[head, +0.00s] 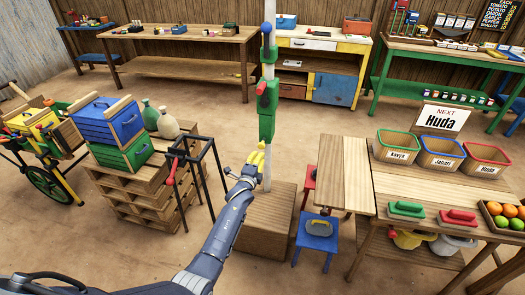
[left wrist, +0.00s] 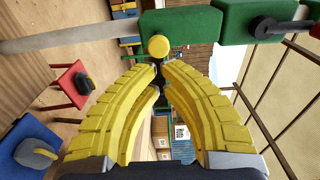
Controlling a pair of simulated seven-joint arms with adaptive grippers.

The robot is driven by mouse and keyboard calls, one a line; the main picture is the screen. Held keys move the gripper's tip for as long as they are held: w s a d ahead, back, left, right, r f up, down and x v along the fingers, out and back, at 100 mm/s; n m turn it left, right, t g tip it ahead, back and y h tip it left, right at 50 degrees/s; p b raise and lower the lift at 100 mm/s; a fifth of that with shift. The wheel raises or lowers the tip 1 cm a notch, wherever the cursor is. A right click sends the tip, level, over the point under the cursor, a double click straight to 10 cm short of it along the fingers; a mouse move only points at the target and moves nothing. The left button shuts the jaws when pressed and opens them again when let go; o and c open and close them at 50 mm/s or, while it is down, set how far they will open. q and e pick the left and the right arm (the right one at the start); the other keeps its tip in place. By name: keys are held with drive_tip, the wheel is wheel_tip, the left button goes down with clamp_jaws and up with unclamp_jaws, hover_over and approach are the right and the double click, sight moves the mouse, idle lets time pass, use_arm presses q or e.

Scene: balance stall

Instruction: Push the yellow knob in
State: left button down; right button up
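The yellow knob (left wrist: 158,46) is a small round button on the edge of a green block (left wrist: 180,25) in the left wrist view. The green block (head: 267,124) also shows in the head view, on an upright pale pole; there I cannot tell the knob from my yellow fingers. My left gripper (left wrist: 160,70) has its curved yellow fingers brought together at the tips, with nothing visible held. The tips are just short of the knob and in line with it; I cannot tell whether they touch. My right gripper is not in view.
The pole rises from a wooden box (head: 265,225). A black frame (head: 190,160) stands left of my arm. A blue stool (head: 317,238) and wooden table (head: 344,172) stand to the right.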

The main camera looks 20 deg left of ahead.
sight(263, 147)
use_arm(q)
drive_tip(key=shift+w+f, duration=0.1)
drive_tip(key=shift+w, duration=2.5)
drive_tip(key=shift+w, duration=0.1)
